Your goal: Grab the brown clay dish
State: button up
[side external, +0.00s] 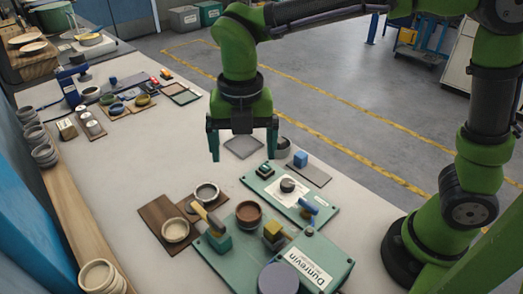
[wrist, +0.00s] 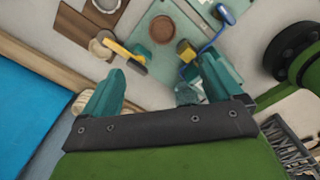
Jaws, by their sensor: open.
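The brown clay dish (side external: 249,212) is a small round reddish-brown bowl on a green board (side external: 212,255) in the front middle of the table. It also shows near the top of the wrist view (wrist: 163,29), beyond and roughly between my fingertips. My gripper (side external: 243,155) is open and empty, pointing down above the table, with clear space between it and the dish. Its two teal fingers also show in the wrist view (wrist: 164,68). Nothing covers the dish's opening.
A yellow-handled tool (side external: 207,217) on a green block stands left of the dish, and yellow blocks (side external: 273,232) stand close to its right. Pale bowls (side external: 175,230) sit on a brown board (side external: 155,216). A round grey-purple disc (side external: 278,279) is in front. The table's middle is fairly clear.

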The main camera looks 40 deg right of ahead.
jog(key=n, duration=0.1)
send_near(249, 214)
notch_tip(249, 214, down, 7)
jog(key=shift+f, duration=0.1)
dwell(0.4)
jog(key=c, duration=1.1)
